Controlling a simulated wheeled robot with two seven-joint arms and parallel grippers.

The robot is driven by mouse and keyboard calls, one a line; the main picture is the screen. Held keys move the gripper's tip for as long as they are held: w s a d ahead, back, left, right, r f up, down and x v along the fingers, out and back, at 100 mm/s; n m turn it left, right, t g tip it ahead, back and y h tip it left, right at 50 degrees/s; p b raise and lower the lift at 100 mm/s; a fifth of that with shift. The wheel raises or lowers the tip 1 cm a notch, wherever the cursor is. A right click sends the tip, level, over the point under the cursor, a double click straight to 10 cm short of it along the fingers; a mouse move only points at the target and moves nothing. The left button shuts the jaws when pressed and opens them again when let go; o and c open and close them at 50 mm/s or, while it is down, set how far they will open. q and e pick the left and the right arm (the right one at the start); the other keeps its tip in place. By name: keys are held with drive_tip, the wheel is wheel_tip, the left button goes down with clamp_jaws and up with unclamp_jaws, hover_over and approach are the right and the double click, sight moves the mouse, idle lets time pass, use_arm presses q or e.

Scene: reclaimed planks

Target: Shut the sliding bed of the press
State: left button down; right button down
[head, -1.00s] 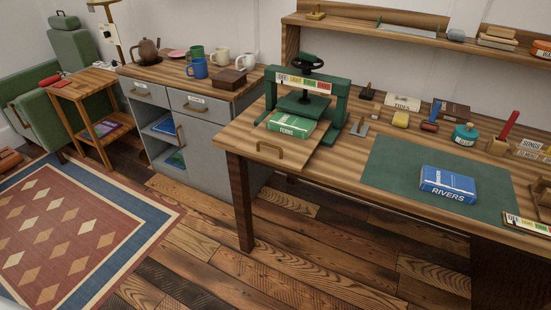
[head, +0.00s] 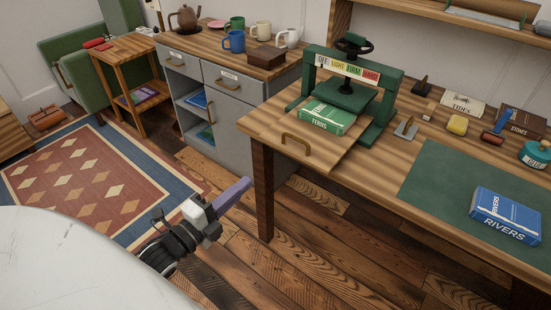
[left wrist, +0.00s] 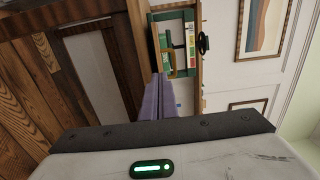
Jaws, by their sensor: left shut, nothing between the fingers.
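The green press (head: 352,88) stands on the left end of the wooden workbench, with a black handwheel on top and a dial strip on its crossbar. Its sliding bed (head: 262,128) is a wooden board pulled out toward me, with a brass handle (head: 296,142) at its front. A green book labelled FERNS (head: 328,117) lies on the bed, partly under the platen. My left gripper (head: 240,188) is shut and empty, in front of the bench and left of the bed, apart from both. Its purple fingers (left wrist: 158,98) point toward the press in the left wrist view. My right gripper is not in view.
A blue RIVERS book (head: 505,214) lies on a green mat (head: 435,185) to the right. A grey cabinet (head: 228,112) with mugs on top stands left of the bench. The floor in front of the bench is open.

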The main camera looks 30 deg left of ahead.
use_arm(q)
approach(283, 149)
drive_tip(key=w, duration=0.5)
drive_tip(key=shift+d, duration=0.25)
drive_tip(key=shift+w+d, duration=0.1)
drive_tip(key=shift+w, duration=0.6)
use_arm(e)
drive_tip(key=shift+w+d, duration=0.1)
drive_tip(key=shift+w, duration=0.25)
